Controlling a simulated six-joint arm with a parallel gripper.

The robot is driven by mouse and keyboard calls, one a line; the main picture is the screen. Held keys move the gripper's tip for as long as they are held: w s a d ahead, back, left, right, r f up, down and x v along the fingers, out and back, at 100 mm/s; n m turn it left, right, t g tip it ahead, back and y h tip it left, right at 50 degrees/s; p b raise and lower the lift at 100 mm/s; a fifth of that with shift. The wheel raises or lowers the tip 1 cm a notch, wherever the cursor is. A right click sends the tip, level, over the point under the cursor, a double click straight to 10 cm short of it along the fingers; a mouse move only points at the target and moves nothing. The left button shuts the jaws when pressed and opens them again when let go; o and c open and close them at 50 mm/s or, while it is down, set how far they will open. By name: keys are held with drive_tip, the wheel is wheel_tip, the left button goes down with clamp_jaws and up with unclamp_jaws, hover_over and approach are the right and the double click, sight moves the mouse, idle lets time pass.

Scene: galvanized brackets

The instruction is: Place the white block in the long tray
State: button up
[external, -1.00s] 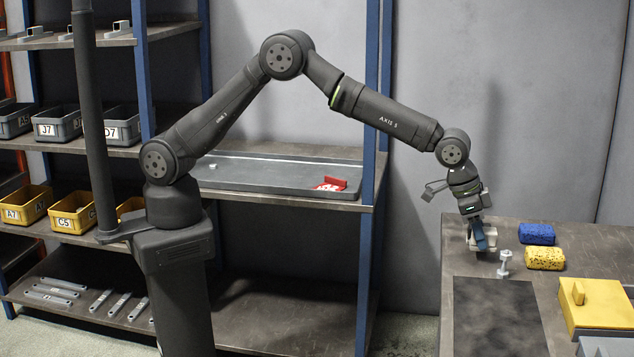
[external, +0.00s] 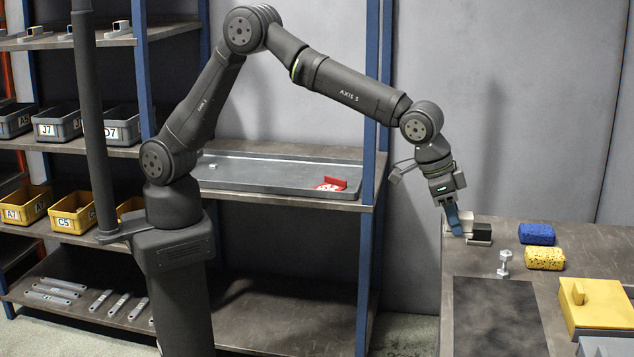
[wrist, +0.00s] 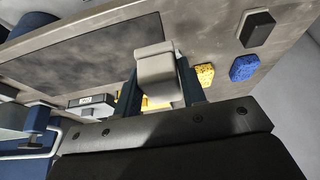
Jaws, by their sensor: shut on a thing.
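My gripper (external: 455,218) is above the far left corner of the workbench, with its blue fingers pointing down. It is shut on the white block (external: 467,221), which shows partly behind the fingers. In the wrist view the white block (wrist: 155,65) sits between the two fingers of my gripper (wrist: 158,85). The long tray (external: 230,180) is a shallow dark grey tray on the shelf to the left. A red and white item (external: 332,184) lies at its right end and a small pale piece (external: 212,166) near its left end.
A black block on a pale base (external: 481,232) stands close to my gripper. A metal bolt (external: 504,263), a blue sponge (external: 537,234), a yellow sponge (external: 545,258) and a yellow box (external: 590,304) are on the bench. A blue shelf post (external: 371,130) stands beside the tray.

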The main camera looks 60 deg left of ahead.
drive_tip(key=w+a+f+n+y, duration=0.2)
drive_tip(key=w+a+n, duration=0.3)
drive_tip(key=a, duration=0.8)
drive_tip(key=w+a+f+n+y, duration=0.1)
drive_tip(key=w+a+n+y, duration=0.15)
drive_tip(key=a+n, duration=0.7)
drive_tip(key=w+a+f+n+y, duration=0.2)
drive_tip(key=w+a, duration=0.3)
drive_tip(key=a, duration=1.2)
drive_tip(key=s+a+n+g, duration=0.2)
drive_tip(key=s+a+n, duration=0.3)
drive_tip(key=a, duration=0.7)
drive_tip(key=s+a+f+n+g, duration=0.1)
drive_tip(key=s+a+n+g, duration=0.15)
drive_tip(key=a+n, duration=0.75)
drive_tip(key=s+a+n+g, duration=0.2)
drive_tip(key=s+a+n, duration=0.2)
drive_tip(key=a, duration=1)
drive_tip(key=a+f, duration=0.2)
drive_tip(key=a, duration=0.2)
drive_tip(key=a+f, duration=0.2)
drive_tip(key=a, duration=0.1)
drive_tip(key=a+f, duration=0.3)
drive_tip(key=a, duration=0.1)
drive_tip(key=shift+s+a, duration=0.3)
drive_tip(key=shift+f, duration=2.05)
drive_tip(key=shift+f, duration=0.1)
drive_tip(key=o, duration=1)
